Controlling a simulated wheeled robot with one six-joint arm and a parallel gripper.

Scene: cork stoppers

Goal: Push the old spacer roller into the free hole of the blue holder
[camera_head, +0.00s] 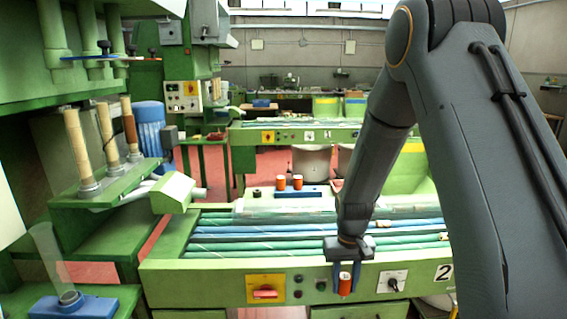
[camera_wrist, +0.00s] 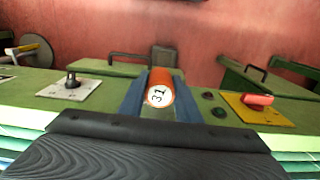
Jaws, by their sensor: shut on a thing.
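My gripper (camera_head: 345,277) is shut on an orange roller (camera_head: 345,285), held in front of the green machine's control panel. In the wrist view the roller (camera_wrist: 161,88) sits between the blue fingers of my gripper (camera_wrist: 160,103); its white end carries a number that looks like 31. The blue holder (camera_head: 318,195) lies farther back, beyond the striped rollers. My gripper is well apart from the holder.
The green panel has a yellow plate with a red switch (camera_head: 266,289), dark buttons and a white knob plate (camera_head: 392,281). A blue block with a clear tube (camera_head: 72,305) stands at the lower left. Tall cork-coloured rods (camera_head: 107,135) stand at the left.

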